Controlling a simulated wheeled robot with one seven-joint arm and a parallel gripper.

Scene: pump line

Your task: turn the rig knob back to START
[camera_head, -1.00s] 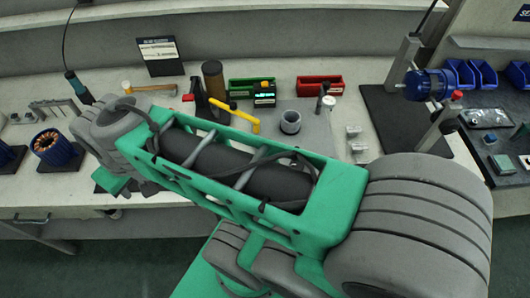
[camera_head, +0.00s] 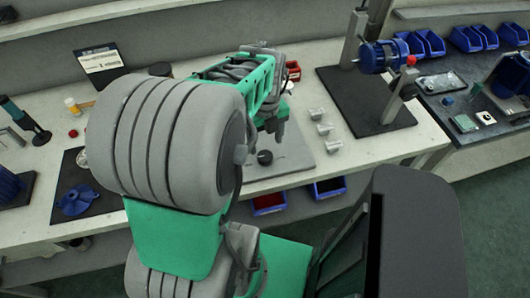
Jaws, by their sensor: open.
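A small round black knob (camera_head: 265,157) shows at the front of the grey rig plate (camera_head: 290,160), just below my arm's end; I cannot read any START mark or its setting. My gripper (camera_head: 278,132) is over the plate, a little above and to the right of this knob in the picture. It is open, small and partly hidden by my arm, so contact cannot be told. My arm hides most of the rig's left and back. A red knob (camera_head: 411,60) also shows on the stand by a blue motor (camera_head: 383,56) to the right.
Several small metal fittings (camera_head: 323,128) lie right of the plate. The motor stand is on a black mat (camera_head: 345,100). Blue bins (camera_head: 420,43) stand behind it. A blue impeller (camera_head: 77,200) lies on a mat at left. Red and blue bins (camera_head: 328,187) sit below the bench's front edge.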

